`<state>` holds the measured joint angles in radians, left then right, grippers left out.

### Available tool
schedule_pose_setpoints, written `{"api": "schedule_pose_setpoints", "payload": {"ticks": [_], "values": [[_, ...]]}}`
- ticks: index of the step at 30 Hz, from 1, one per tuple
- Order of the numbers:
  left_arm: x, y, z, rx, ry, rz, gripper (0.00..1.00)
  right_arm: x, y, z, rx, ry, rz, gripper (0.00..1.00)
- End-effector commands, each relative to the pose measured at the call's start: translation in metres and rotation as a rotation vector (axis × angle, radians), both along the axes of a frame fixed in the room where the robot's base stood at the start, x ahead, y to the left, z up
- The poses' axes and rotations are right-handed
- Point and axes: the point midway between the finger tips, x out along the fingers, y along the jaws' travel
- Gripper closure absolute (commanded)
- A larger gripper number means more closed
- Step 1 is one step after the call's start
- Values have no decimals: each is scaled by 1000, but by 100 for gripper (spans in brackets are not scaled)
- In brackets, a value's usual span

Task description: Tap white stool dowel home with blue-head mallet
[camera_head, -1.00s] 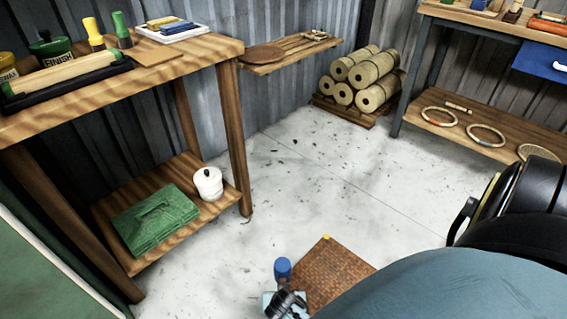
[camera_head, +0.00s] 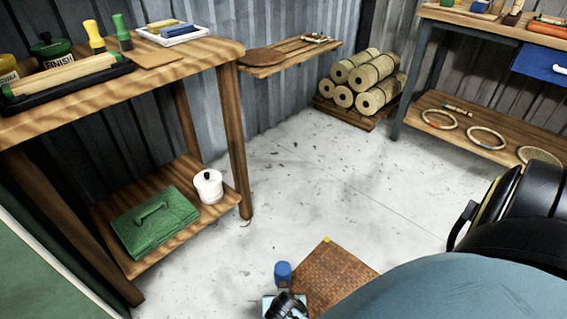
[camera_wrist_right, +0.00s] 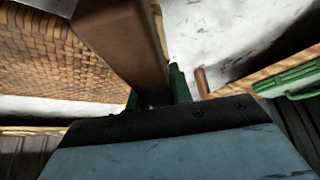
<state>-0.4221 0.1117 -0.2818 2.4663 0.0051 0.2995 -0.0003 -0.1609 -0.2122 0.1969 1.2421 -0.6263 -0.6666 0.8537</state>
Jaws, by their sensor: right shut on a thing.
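My right gripper (camera_wrist_right: 156,92) is shut on the brown handle (camera_wrist_right: 125,40) of the mallet; its green fingers sit on either side of the handle in the right wrist view. The blue mallet head (camera_head: 283,271) shows at the bottom of the head view, just left of the woven stool seat (camera_head: 337,277). The seat (camera_wrist_right: 60,62) also fills the upper left of the wrist view. A small yellow spot (camera_head: 327,240) marks the seat's far corner. I cannot make out the white dowel in either view. My left gripper is not in view.
A wooden workbench (camera_head: 150,82) stands at the left, with a green box (camera_head: 153,222) and white pot (camera_head: 208,187) on its lower shelf. Rolled bundles (camera_head: 362,80) lie at the back. Another bench with rings (camera_head: 487,137) stands right. The floor between is clear.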

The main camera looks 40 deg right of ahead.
Motion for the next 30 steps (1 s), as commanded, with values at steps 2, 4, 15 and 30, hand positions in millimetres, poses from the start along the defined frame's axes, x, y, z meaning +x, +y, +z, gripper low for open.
{"api": "schedule_pose_setpoints", "payload": {"ticks": [2,4,15,30], "values": [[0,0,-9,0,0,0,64,1,0,-10,-1,-2,0,100],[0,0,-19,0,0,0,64,1,0,-21,0,-1,0,100],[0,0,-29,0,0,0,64,1,0,-32,0,-1,0,100],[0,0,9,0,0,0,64,1,0,5,0,-2,0,100]]}}
